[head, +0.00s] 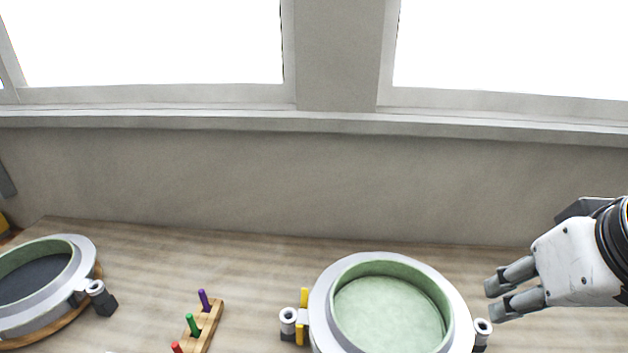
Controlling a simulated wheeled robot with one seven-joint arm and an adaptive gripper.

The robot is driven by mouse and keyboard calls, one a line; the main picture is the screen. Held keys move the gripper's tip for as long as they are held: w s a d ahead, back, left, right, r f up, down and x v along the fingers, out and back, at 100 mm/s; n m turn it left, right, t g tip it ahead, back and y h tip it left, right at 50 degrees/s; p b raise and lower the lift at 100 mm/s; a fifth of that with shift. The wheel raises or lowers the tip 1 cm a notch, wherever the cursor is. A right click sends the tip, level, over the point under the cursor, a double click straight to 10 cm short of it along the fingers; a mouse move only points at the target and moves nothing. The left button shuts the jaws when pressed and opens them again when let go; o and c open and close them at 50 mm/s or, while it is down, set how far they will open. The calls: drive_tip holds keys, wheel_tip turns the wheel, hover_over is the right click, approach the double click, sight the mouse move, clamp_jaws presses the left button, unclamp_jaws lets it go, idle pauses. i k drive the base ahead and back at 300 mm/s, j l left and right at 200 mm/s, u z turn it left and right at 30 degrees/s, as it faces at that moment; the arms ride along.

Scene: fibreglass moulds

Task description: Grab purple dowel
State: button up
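A purple dowel (203,299) stands upright, slightly tilted in the picture, at the far end of a small wooden rack (210,325) on the table. A green dowel (192,324) and a red dowel (177,347) stand in the same rack, nearer to me. My gripper (493,298) is at the right of the head view, far to the right of the rack. Its two fingers point left and are apart, with nothing visible between them. The near end of the rack is cut off by the frame edge.
A round mould with a pale green inside (388,315) stands between my gripper and the rack. Yellow pieces (304,297) show at its left side. Another round mould (75,245) sits at the far left. A wall (300,185) with windows closes the back. Bare table (150,265) surrounds the rack.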

sight(201, 292)
drive_tip(key=k+j+u, duration=0.1)
drive_tip(key=j+u, duration=0.4)
drive_tip(key=j, duration=1.1)
